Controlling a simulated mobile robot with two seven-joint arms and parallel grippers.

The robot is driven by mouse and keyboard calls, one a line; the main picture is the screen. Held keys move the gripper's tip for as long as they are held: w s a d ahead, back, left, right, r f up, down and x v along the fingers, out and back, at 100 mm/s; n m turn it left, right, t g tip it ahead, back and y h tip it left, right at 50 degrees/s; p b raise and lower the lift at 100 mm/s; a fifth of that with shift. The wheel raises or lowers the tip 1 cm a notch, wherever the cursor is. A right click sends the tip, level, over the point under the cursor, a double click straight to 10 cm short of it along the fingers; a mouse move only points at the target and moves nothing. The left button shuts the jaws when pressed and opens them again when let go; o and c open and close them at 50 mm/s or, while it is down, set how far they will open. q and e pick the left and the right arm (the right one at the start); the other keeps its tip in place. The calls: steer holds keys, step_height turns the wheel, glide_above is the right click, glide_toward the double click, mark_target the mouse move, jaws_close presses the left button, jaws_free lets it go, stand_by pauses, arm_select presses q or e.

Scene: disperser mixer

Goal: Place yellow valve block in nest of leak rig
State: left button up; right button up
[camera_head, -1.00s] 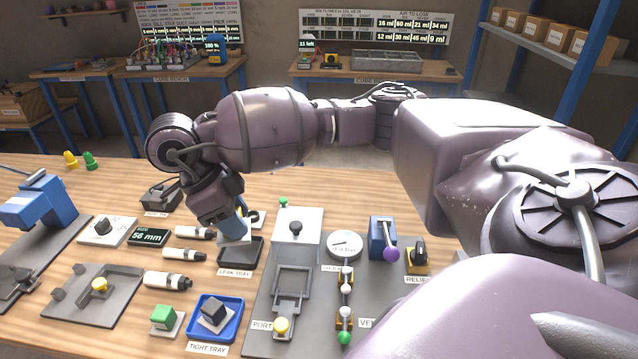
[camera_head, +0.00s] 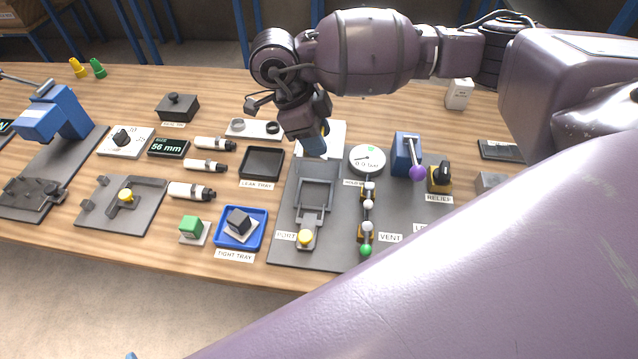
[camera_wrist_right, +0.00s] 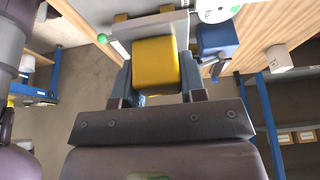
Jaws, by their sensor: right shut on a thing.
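The yellow valve block (camera_wrist_right: 156,65) is between the two fingers of my right gripper (camera_wrist_right: 156,82) in the right wrist view. In the head view my right gripper (camera_head: 314,146) points down over the back part of the leak rig (camera_head: 285,240) and mostly hides the block. The nest (camera_head: 314,190), a grey open frame on the rig's dark plate, lies in front of the gripper and looks empty. A yellow knob (camera_head: 305,238) sits at its front end, by the PORT label. My left gripper is not in view.
A round gauge (camera_head: 367,159), a purple-knobbed lever (camera_head: 416,172) and a row of valves (camera_head: 367,215) stand right of the nest. The empty leak tray (camera_head: 262,162) and the blue tight tray (camera_head: 240,245) are on the left. My right arm covers the lower right.

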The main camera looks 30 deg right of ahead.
step_height(320, 180, down, 12)
steer(key=shift+r, duration=0.25)
step_height(320, 180, down, 4)
steer(key=shift+r+p, duration=0.15)
steer(key=shift+p, duration=0.15)
steer(key=o, duration=1.1)
steer(key=shift+o, duration=0.2)
steer(key=b+v, duration=0.1)
steer(key=v, duration=1.1)
